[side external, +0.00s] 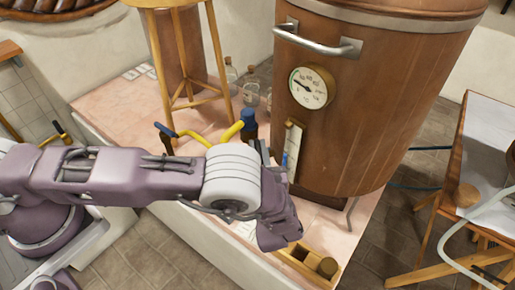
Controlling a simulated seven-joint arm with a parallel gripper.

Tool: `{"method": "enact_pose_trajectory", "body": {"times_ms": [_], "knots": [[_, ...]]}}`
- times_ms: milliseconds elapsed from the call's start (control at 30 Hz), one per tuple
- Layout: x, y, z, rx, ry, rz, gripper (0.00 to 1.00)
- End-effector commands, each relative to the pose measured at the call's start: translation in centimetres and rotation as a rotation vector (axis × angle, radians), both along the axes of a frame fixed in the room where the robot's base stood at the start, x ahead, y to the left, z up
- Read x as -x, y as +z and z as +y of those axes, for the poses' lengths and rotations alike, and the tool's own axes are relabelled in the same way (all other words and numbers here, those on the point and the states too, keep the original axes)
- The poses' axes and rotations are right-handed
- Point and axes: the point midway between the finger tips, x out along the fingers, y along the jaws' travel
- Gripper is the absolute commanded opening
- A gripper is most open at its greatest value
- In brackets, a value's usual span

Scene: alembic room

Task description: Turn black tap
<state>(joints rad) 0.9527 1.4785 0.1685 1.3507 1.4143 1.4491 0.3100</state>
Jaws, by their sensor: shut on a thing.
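The end of my arm with my gripper (279,222) is in the lower middle of the side view, in front of the large copper vessel (372,110). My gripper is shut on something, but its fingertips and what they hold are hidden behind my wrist. A small dark part (264,152) shows just above the wrist, close to the vessel's lower left side. I cannot tell whether it is the black tap or part of my gripper. Left of it, a dark fitting with a blue top (248,120) stands at the end of a yellow pipe (212,137).
The vessel has a round gauge (311,87) and a metal handle (318,42). A wooden stool (183,70) and glass bottles (250,88) stand on the pink tiled platform (110,110). A wooden box (307,265) is below my wrist. A table (490,130) is at right.

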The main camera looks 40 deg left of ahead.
Motion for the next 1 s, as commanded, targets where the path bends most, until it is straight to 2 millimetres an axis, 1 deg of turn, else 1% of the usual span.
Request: {"method": "enact_pose_trajectory", "body": {"times_ms": [167, 433, 467, 500, 567, 867, 967, 1000], "knots": [[-0.1, 0.0, -0.1, 0.002, 0.092, 0.001, 0.0], [0.0, 0.0, -0.1, 0.002, 0.099, 0.002, 0.0], [0.0, 0.0, -0.1, 0.002, 0.098, 0.002, 0.18], [0.0, 0.0, -0.1, 0.002, 0.098, 0.002, 0.26], [0.0, 0.0, -0.1, 0.002, 0.098, 0.002, 0.38], [0.0, 0.0, -0.2, 0.002, 0.097, 0.003, 0.38], [0.8, 0.0, -1.1, 0.003, 0.095, 0.001, 0.38], [1.4, 0.0, -1.8, 0.003, 0.094, 0.003, 0.38]]}}
